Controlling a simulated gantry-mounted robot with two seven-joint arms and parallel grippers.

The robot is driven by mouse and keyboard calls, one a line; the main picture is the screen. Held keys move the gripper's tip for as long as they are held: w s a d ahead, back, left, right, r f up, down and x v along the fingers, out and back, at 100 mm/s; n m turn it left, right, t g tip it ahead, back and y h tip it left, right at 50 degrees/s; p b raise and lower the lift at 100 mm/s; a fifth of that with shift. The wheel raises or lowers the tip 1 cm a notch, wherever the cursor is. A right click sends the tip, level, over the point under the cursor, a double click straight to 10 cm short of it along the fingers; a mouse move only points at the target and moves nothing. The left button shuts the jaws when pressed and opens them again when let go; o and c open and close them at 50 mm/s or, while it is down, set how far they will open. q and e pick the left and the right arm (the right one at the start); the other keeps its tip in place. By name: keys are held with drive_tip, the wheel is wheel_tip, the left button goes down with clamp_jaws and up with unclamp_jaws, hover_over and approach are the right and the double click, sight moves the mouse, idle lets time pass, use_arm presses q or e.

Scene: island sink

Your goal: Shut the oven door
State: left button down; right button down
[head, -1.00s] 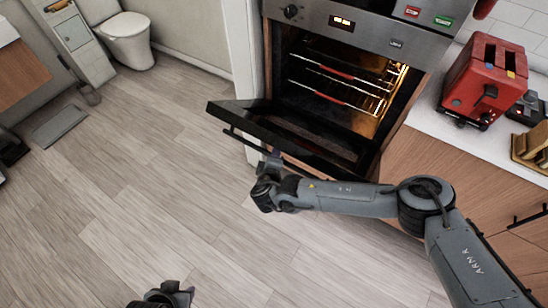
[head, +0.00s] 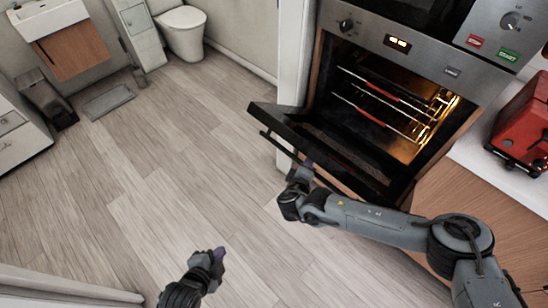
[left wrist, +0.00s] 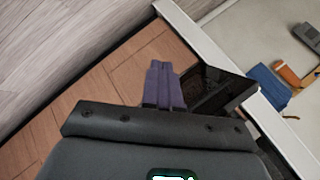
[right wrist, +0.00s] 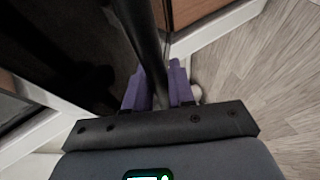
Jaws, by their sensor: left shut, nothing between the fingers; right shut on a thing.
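The oven (head: 400,50) stands at the upper right of the head view, lit inside. Its black door (head: 345,155) hangs open, tilted outward from the front. My right gripper (head: 304,167) is at the door's outer edge. In the right wrist view its purple fingers (right wrist: 160,85) are shut on the dark door handle (right wrist: 146,40), which passes between them. My left gripper (head: 218,253) is shut and empty, above the floor at the bottom of the head view. Its purple fingers (left wrist: 163,85) show together in the left wrist view.
Wire racks (head: 385,105) with red front strips are inside the oven. A red toaster (head: 524,122) stands on the counter to the right. The wooden floor (head: 150,180) left of the oven is open. A toilet (head: 183,30) and a sink cabinet (head: 72,48) are at the back.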

drive_tip(key=shift+r, duration=0.1)
use_arm(q)
drive_tip(key=w+d+f+m+t+h, duration=0.2)
drive_tip(key=w+d+f+m+h, duration=0.25)
drive_tip(key=m, duration=0.65)
drive_tip(key=w+d+f+m+t+h, duration=0.1)
drive_tip(key=w+d+m+t+h, duration=0.2)
drive_tip(key=w+d+m, duration=0.55)
drive_tip(key=w+a+r+m+h, duration=0.2)
drive_tip(key=w+a+r+m, duration=0.3)
drive_tip(key=w+a+m, duration=0.4)
drive_tip(key=r+x, duration=0.2)
drive_tip(key=x, duration=1.1)
drive_tip(key=shift+d+r+g, duration=0.2)
drive_tip(key=shift+d+g, duration=0.1)
drive_tip(key=shift+d, duration=0.25)
drive_tip(key=shift+w+m, duration=0.1)
drive_tip(key=shift+m, duration=0.15)
